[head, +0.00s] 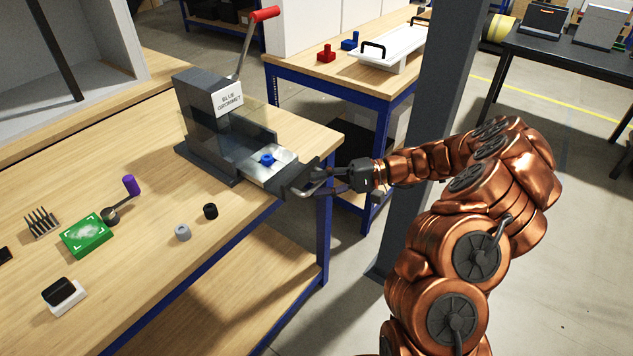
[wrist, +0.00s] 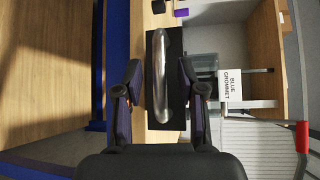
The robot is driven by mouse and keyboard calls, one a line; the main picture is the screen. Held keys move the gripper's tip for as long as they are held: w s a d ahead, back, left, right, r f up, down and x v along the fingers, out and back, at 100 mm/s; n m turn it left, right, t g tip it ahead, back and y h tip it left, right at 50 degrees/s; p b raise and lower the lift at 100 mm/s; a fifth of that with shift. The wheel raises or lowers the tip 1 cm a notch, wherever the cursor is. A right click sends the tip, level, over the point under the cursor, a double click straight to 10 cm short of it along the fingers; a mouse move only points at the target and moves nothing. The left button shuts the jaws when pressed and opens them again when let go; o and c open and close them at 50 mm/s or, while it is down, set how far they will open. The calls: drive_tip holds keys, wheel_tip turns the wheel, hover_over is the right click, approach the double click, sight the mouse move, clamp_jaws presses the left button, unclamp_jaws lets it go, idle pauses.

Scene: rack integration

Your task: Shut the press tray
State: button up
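The press (head: 200,120) is a dark grey box labelled "BLUE GROMMET" at the bench corner, with a red-ended lever (head: 263,14). Its tray (head: 284,160) is slid out toward my gripper and has a blue grommet (head: 267,158) on it. The tray's dark front bears a curved metal handle (head: 299,191), which also shows in the wrist view (wrist: 160,85). My gripper (head: 318,184) is at the handle. In the wrist view my gripper's fingers (wrist: 159,65) are apart, one on each side of the handle, with gaps visible. I cannot tell whether either finger touches it.
A black ring (head: 210,211) and a grey ring (head: 183,233) lie on the bench near its front edge. A green box (head: 87,236) and a purple-handled tool (head: 130,187) are farther left. A grey post (head: 440,130) stands behind my arm.

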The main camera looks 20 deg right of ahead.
drive_tip(key=shift+a+f, duration=0.1)
drive_tip(key=shift+a, duration=0.65)
clamp_jaws()
